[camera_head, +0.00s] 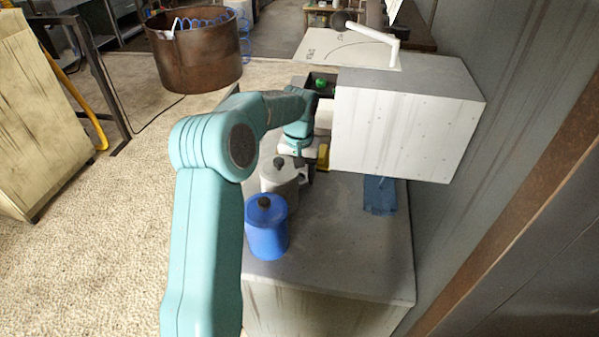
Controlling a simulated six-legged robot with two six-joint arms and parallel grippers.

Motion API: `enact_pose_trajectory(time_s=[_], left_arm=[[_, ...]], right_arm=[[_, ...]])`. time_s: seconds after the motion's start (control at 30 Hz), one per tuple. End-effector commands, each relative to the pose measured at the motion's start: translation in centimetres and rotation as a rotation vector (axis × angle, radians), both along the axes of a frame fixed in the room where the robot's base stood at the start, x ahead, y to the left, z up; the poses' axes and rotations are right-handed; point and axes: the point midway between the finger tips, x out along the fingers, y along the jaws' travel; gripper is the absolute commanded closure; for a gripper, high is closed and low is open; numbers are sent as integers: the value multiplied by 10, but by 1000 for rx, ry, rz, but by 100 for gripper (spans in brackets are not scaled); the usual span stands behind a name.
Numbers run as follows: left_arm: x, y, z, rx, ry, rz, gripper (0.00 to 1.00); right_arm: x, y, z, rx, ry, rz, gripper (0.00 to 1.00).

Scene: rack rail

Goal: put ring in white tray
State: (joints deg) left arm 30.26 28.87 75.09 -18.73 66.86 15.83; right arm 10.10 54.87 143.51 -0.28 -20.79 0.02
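My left arm comes in from the lower left and reaches over the grey table. Its gripper (304,172) points down beside a grey-white canister (279,180) with a dark knob. The gripper is small and partly hidden, so I cannot tell whether it is open or whether it touches the canister. I cannot make out a ring. I cannot pick out a white tray for certain. A large white box (405,118) stands right of the gripper. My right gripper is not in view.
A blue canister (266,229) stands in front of the grey-white one. A yellow thing (323,156) lies by the gripper, and a blue object (380,194) sits near the white box. The front of the grey table (335,255) is clear. A wall bounds the right side.

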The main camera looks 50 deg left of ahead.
Motion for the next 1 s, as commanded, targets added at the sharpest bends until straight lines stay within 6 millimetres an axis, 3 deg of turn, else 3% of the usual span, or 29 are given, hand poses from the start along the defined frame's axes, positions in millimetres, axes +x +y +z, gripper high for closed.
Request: enact_pose_trajectory(time_s=[0.4,0.43,0.5,0.77,1.0], left_arm=[[1,-1,-6,1,-1,0,74],[1,-1,-6,1,-1,0,37],[1,0,-5,1,-1,0,18],[1,0,-4,1,-1,0,18],[1,0,26,4,-6,1,18]], right_arm=[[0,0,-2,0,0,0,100],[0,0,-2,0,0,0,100],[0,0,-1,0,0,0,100],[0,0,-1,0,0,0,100],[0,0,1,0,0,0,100]])
